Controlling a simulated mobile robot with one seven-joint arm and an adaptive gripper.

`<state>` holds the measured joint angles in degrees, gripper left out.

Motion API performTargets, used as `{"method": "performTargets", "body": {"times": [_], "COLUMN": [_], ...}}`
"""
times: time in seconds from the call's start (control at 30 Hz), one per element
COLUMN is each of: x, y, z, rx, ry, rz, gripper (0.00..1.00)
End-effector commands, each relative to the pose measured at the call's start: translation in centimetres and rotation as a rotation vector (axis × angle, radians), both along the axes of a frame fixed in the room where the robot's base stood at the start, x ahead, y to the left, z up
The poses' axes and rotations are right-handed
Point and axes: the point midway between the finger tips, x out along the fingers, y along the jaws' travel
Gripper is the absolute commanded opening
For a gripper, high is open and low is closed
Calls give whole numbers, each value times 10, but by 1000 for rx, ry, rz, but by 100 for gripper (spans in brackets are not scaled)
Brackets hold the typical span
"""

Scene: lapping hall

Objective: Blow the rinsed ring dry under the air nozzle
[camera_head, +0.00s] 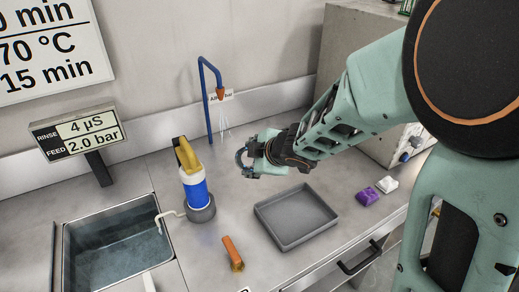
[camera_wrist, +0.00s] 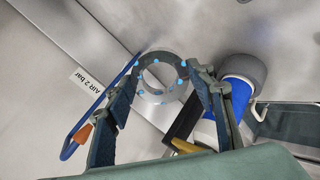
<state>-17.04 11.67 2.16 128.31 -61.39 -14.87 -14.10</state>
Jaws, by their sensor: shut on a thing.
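A grey ring (camera_wrist: 161,62) with light blue drops on it is held between the fingertips of my gripper (camera_wrist: 163,82) in the wrist view. In the head view the ring (camera_head: 240,157) sticks out to the left of my gripper (camera_head: 249,160), above the bench. The air nozzle is an orange tip (camera_head: 220,93) on a bent blue pipe (camera_head: 207,105), with pale streaks below it. The ring is lower than the nozzle and a little to its right in the head view. The orange tip (camera_wrist: 82,134) is left of my fingers in the wrist view.
A blue and white bottle with a yellow top (camera_head: 194,186) stands near my gripper on the left. A grey tray (camera_head: 297,217) lies in front. A sink with water (camera_head: 118,240), an orange-handled tool (camera_head: 232,254), and purple (camera_head: 368,197) and white (camera_head: 387,184) blocks are also there.

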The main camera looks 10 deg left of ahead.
Motion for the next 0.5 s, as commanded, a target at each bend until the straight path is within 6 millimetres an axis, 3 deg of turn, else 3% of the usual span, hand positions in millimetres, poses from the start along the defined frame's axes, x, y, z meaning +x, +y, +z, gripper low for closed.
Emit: {"method": "performTargets", "body": {"times": [0.5], "x": [41], "y": [31], "z": [-13], "rx": [1], "ry": [-1], "rz": [0], "gripper": [15]}}
